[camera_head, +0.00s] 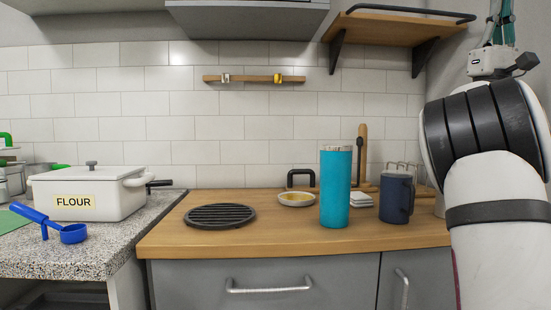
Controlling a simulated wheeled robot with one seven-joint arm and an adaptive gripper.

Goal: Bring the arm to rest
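My white arm with black bands (490,130) stands raised at the right edge, in front of the wooden counter's right end. At the top right, my wrist or gripper end (515,67) shows as a white housing with a small black part and teal cables. Its fingers cannot be made out, so I cannot tell whether it is open or shut. No object is seen held in it. It is high above the counter, apart from the things on it.
The wooden counter (290,243) holds a teal tumbler (335,190), dark blue mug (396,198), small bowl (296,199) and black round grate (219,215). On the left speckled counter are a white flour box (110,196) and blue scoop (73,233). A wooden shelf (395,29) hangs near the arm.

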